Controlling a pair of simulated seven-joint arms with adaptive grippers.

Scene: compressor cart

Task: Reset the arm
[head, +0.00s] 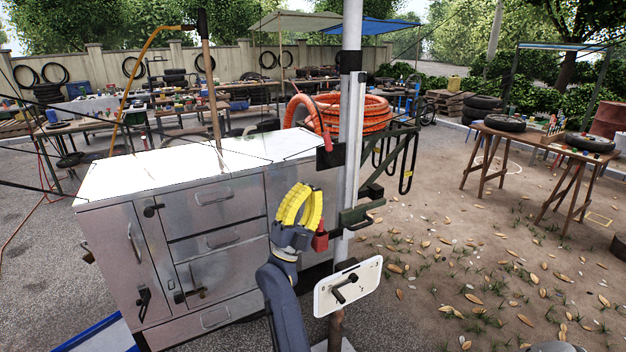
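A grey metal cabinet (215,230) with a white top (190,165) fills the left. A coiled orange hose (345,112) lies behind the pole. A small red part (320,238) and a white panel with a black handle (348,287) sit close right of my arm. Open ground (480,260) lies right.

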